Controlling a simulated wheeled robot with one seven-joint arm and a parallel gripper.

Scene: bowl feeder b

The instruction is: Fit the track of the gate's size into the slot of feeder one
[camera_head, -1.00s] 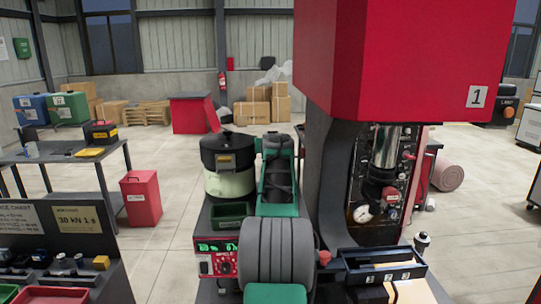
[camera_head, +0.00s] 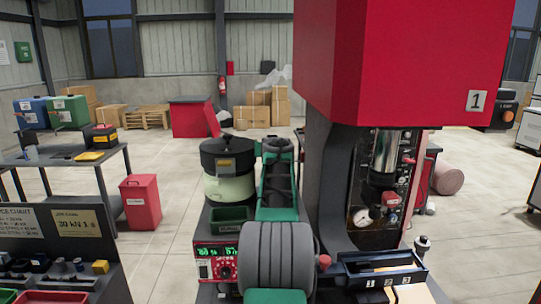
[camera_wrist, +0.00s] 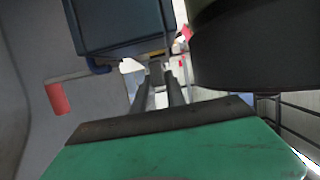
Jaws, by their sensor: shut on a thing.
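In the wrist view my gripper (camera_wrist: 155,75) reaches away past its green and black palm. Its two dark fingers are close together, shut on a small grey piece at the tips; the piece is mostly hidden and I cannot tell its size. In the head view my arm hides the fingertips. A dark blue-grey box-like part (camera_wrist: 120,22) is close above the fingers. A dark rounded body (camera_wrist: 250,50) is close on the right. The tall red machine (camera_head: 400,65) carries a "1" plate. I cannot make out the feeder's slot or the gate.
A dark tray numbered 1, 2, 3 (camera_head: 345,280) holds pale strips at the lower right. A black-lidded pot (camera_head: 228,160) and a control box with a green display (camera_head: 215,262) stand left of my arm. A gauge panel (camera_head: 380,190) is under the red housing.

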